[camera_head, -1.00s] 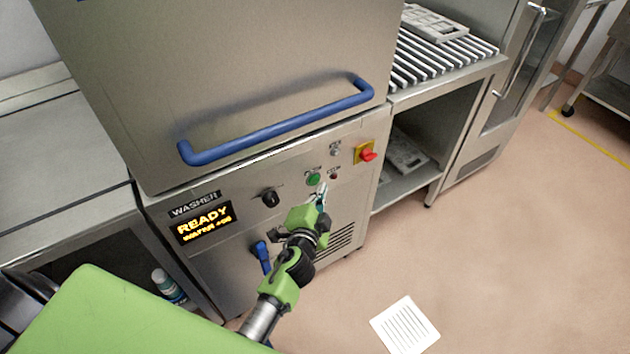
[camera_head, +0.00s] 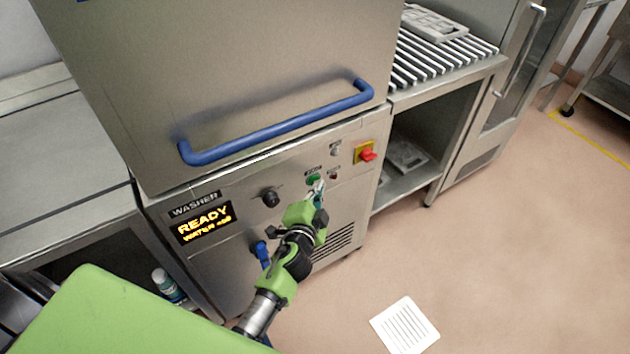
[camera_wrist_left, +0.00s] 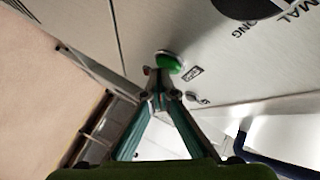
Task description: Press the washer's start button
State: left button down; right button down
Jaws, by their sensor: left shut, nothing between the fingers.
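The washer (camera_head: 225,275) has a steel front panel, and its display (camera_head: 205,223) reads READY in yellow. The green start button (camera_head: 313,180) is on the panel under the blue handle, partly covered by my fingertips. My left gripper (camera_head: 319,188) is shut and empty, its tips in front of the button. In the left wrist view the green button (camera_wrist_left: 168,62) shows just beyond the shut fingertips (camera_wrist_left: 160,92). I cannot tell whether the tips touch it. My right gripper is not in view.
Close to the button are a small red button (camera_head: 333,175), a black knob (camera_head: 270,197) and a red and yellow switch (camera_head: 366,152). The blue door handle (camera_head: 275,128) sticks out above. A blue lever (camera_head: 261,252) is below. The floor at right is mostly clear.

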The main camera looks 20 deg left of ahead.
pick_arm(q)
jog(key=shift+w+a, duration=0.15)
jog(key=shift+a, duration=0.05)
dwell(0.5)
jog(key=shift+s+d, duration=0.6)
jog(key=shift+d, duration=0.1)
jog(key=shift+b, duration=0.3)
jog(key=s+d+b, duration=0.1)
jog(key=s+d, duration=0.2)
jog(key=shift+s+d+b, duration=0.1)
jog(key=shift+d+b, duration=0.25)
jog(key=shift+d, duration=0.05)
jog(key=shift+d+f, duration=0.1)
